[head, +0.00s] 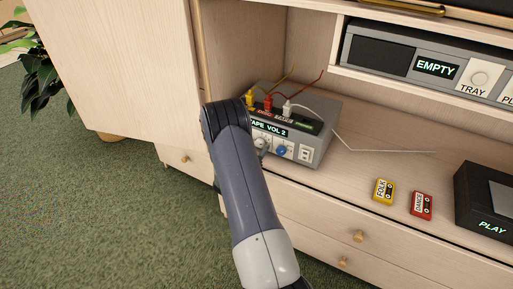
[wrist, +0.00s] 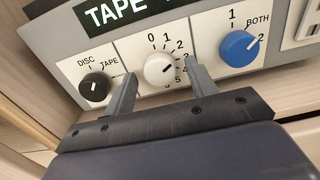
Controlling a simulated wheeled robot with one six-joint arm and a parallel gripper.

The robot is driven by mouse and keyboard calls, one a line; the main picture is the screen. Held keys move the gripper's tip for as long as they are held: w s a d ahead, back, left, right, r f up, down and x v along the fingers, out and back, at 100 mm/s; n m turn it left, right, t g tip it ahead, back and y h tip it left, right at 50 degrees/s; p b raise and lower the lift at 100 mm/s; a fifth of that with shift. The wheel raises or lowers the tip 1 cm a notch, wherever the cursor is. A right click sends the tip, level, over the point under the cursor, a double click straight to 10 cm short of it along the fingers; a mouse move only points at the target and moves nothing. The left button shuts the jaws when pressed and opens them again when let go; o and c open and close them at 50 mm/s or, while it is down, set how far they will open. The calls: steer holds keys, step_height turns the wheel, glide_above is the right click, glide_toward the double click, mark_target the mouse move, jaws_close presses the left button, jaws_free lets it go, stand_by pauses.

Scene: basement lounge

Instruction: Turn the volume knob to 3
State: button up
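The white volume knob (wrist: 159,69) is on the front of the grey amplifier (wrist: 50,38), inside a ring of numerals from 0 to 5. A small dark mark shows on its right part; I cannot read its exact direction. My gripper (wrist: 158,78) is open, one finger on each side of the knob, with a visible gap on both sides. The right finger partly covers the higher numerals. In the head view the amplifier (head: 322,138) stands on the shelf, and its display (head: 270,128) ends in "VOL 2". My arm hides its left part and most of my gripper.
A black DISC/TAPE selector (wrist: 95,87) is left of the volume knob and a blue knob (wrist: 239,48) is right. Cables plug into the amplifier's top. Yellow (head: 383,191) and red (head: 421,205) cassettes lie near a black PLAY box (head: 485,205). A cabinet door (head: 130,70) stands at left.

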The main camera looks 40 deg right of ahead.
steer(key=c, duration=0.9)
steer(key=shift+f+m+b, duration=0.15)
steer(key=shift+m+b, duration=0.25)
steer(key=shift+b, duration=0.65)
steer(key=m+b, duration=0.2)
steer(key=b, duration=0.1)
steer(key=shift+f, duration=0.15)
steer(key=m+b, duration=0.3)
steer(key=shift+r, duration=0.2)
steer(key=shift+r+b, duration=0.1)
steer(key=shift+b, duration=0.2)
steer(key=o, duration=1)
steer(key=shift+c, duration=0.2)
